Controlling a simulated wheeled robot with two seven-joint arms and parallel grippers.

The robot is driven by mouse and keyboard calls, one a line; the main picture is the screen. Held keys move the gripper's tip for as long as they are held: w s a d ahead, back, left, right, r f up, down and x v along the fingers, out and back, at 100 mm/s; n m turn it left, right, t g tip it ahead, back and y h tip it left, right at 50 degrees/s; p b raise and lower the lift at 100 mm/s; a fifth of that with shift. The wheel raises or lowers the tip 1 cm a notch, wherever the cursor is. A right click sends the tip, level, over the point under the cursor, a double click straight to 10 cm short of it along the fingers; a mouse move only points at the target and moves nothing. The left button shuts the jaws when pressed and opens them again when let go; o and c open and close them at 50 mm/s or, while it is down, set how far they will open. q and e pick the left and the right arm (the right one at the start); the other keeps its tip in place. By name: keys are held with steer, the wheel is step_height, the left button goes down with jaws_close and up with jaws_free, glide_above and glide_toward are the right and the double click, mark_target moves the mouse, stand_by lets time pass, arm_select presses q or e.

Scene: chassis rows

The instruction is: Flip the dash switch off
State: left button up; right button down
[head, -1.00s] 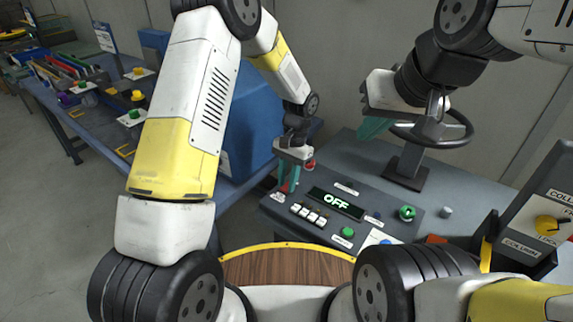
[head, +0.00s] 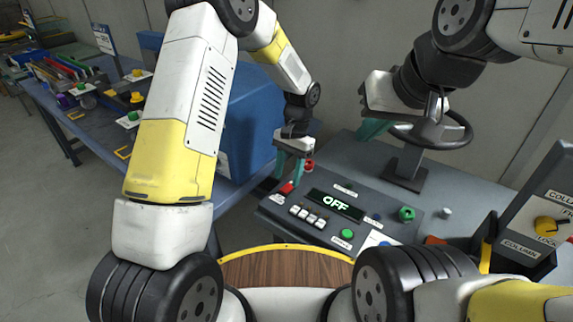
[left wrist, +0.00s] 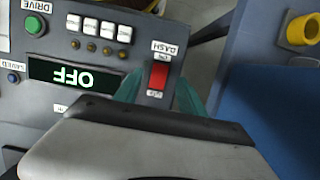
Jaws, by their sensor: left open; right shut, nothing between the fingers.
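The red dash switch (head: 287,187) sits at the left end of the dark console panel. In the left wrist view the switch (left wrist: 158,76) is a red rocker under a DASH label, with small labels at both ends. The console display (head: 335,203) reads OFF in lit letters, and the display (left wrist: 75,74) reads OFF upside down in the left wrist view. My left gripper (head: 288,176) is open and empty just above the switch, teal fingers on either side of it. My right gripper (head: 374,129) is shut and empty near the steering wheel.
A steering wheel (head: 440,131) stands behind the panel. White keys (head: 309,215), a green button (head: 347,234) and a green knob (head: 406,214) share the panel. A blue box (head: 247,125) stands left of my left gripper.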

arm_select(q)
steer(key=v, duration=0.5)
step_height(320, 180, up, 16)
steer(key=n+t+h, duration=0.2)
steer(key=n+t, duration=0.1)
glide_above(289, 185)
steer(key=s+a, duration=0.6)
steer(key=a, duration=0.2)
steer(key=s+a+r+n+t+h, duration=0.1)
steer(key=s+a+r+t, duration=0.1)
steer(key=s, duration=0.5)
steer(key=s+a+r+n+t+h, duration=0.1)
steer(key=s+a+r+n+t, duration=0.1)
steer(key=s+a+r, duration=0.3)
steer(key=s+t, duration=0.1)
steer(key=s, duration=0.2)
steer(key=shift+s+n+t, duration=0.15)
steer(key=shift+n+t, duration=0.15)
